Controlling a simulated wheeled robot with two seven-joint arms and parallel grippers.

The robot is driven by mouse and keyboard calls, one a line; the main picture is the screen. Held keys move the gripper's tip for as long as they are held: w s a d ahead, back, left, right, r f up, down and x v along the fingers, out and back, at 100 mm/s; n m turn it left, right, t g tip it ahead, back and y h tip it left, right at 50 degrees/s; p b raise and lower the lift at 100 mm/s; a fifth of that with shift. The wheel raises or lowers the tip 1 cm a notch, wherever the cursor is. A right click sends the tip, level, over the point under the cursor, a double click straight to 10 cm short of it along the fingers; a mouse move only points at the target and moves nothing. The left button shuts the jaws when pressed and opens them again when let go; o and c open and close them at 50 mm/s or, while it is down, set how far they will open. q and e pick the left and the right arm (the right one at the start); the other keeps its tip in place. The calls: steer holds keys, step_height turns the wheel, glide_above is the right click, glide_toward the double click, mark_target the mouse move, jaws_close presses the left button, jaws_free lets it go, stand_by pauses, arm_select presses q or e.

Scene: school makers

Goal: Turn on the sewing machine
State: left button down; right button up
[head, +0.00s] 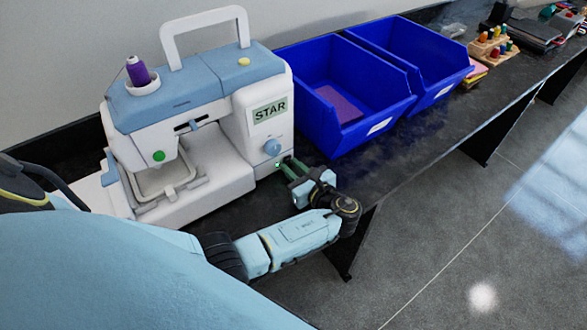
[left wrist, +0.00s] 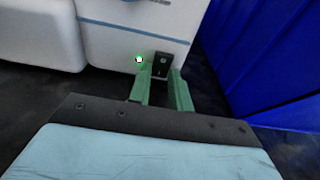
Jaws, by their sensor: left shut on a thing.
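The white and light-blue sewing machine (head: 205,110) stands upright on the dark bench, with a STAR label, a blue dial (head: 272,147) and a green button (head: 159,156). My left gripper (head: 285,163) is at the low right end of the machine. In the left wrist view, its green fingers (left wrist: 160,76) lie on either side of a small black power switch (left wrist: 161,64) on the machine's white side and are shut on it. A small green light (left wrist: 139,60) glows just left of the switch. Which way the switch is tipped cannot be told. My right gripper is not in view.
Two blue bins (head: 345,92) stand close to the right of the machine; the nearer one also fills the right of the left wrist view (left wrist: 265,65). A wooden rack with colored spools (head: 491,46) is farther along. The bench front is clear beside my arm.

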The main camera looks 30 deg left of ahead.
arm_select(q)
steer(key=c, duration=1.3)
jaws_free()
steer(key=v, duration=1.3)
steer(key=shift+d+p, duration=0.25)
steer(key=shift+p, duration=0.15)
steer(key=shift+f, duration=0.1)
